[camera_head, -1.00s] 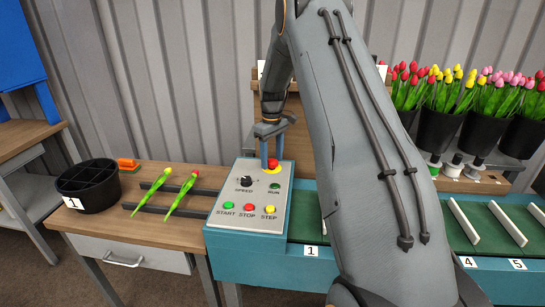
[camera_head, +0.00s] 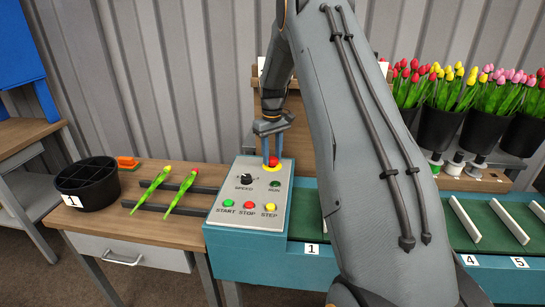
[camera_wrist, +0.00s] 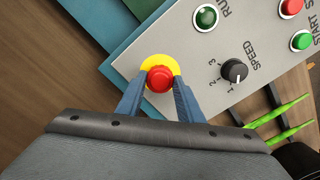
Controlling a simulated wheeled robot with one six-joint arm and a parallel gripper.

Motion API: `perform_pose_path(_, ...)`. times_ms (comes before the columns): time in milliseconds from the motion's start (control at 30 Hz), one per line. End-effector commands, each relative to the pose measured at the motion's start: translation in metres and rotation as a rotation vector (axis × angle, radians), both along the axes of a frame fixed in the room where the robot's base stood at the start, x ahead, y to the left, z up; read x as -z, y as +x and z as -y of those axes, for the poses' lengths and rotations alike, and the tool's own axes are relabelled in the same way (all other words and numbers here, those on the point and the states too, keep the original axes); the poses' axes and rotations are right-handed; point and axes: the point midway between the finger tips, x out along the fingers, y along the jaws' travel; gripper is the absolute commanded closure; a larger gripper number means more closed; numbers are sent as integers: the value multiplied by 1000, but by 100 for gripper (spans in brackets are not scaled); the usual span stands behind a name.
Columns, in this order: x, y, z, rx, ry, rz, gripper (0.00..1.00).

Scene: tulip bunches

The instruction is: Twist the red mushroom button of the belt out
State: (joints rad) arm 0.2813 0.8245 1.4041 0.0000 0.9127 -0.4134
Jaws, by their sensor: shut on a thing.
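The red mushroom button (camera_head: 273,161) sits on its yellow ring (camera_wrist: 161,62) at the top of the grey control panel (camera_head: 236,203). In the wrist view the red button (camera_wrist: 160,79) lies between the two blue fingers of my gripper (camera_wrist: 160,92). My gripper (camera_head: 272,153) points down at the panel and is shut on the button, one finger on each side. The fingertips hide part of the yellow ring.
The panel also has a SPEED knob (camera_head: 246,180), a RUN lamp (camera_head: 275,184) and START, STOP and STEP buttons. Two tulips (camera_head: 182,192) lie on rails to the left, near a black divided bin (camera_head: 88,184). The green belt (camera_head: 305,224) runs right, with flower buckets behind.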

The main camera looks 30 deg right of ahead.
Motion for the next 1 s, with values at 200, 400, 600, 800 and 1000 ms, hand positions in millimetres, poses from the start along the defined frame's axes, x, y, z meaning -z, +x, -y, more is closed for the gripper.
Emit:
perform_pose_path(200,1,0,0,176,0,-1,89)
perform_pose_path(400,0,0,0,316,0,-1,89)
perform_pose_path(600,0,-1,1,415,0,-1,89)
perform_pose_path(800,0,-1,1,465,0,-1,89)
perform_pose_path(1000,0,-1,1,480,0,-2,89)
